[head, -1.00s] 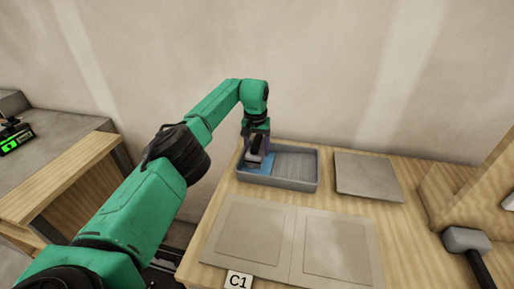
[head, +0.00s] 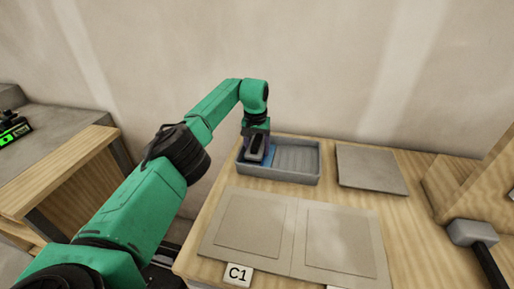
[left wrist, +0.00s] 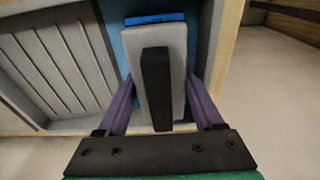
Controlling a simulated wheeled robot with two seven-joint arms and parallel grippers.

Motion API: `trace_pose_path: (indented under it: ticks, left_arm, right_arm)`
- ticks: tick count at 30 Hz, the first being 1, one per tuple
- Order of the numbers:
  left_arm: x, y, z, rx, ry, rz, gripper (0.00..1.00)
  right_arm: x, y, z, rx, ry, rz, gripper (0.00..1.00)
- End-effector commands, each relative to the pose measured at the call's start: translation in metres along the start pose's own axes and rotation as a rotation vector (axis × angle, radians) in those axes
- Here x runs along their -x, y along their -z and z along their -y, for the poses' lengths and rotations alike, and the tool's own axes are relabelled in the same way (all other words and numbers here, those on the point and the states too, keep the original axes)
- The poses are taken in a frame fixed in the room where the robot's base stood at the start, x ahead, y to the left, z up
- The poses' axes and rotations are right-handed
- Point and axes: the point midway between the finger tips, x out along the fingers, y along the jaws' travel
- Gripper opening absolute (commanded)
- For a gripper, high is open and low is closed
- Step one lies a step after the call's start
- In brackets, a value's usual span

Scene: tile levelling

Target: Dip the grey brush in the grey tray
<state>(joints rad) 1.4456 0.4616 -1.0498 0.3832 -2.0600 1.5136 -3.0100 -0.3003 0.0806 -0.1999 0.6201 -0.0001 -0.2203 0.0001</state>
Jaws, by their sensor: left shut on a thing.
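The grey tray (head: 290,178) stands at the back left of the wooden table, with blue liquid (head: 269,160) in its left part and a ribbed slope on the right. In the left wrist view the ribbed part (left wrist: 50,75) of the tray is at the left. My left gripper (head: 256,155) points down over the blue part. Its purple fingers are shut on the grey brush (left wrist: 132,55), a grey block with a black handle (left wrist: 157,90) and a blue edge at its far end. I cannot tell whether the brush's underside touches the liquid. My right gripper is out of view.
A loose grey tile (head: 370,170) lies right of the tray. Two tiles on a grey board (head: 295,235) lie in front, with a C1 label (head: 238,274). A mallet (head: 472,233) lies at the right by a wooden stand. The wall is close behind the tray.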

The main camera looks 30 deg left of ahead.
Motion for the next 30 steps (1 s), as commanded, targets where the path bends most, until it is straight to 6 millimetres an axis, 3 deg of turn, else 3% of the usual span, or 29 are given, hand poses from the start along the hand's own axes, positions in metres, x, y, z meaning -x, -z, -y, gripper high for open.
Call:
trace_pose_path:
  ticks: [14,30]
  left_arm:
    - [0.004,0.001,0.000,0.000,-0.001,-0.001,0.11]
    - [0.071,0.009,0.000,0.001,0.000,0.000,0.11]
  right_arm:
    - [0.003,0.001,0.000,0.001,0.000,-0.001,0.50]
    - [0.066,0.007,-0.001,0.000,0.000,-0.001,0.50]
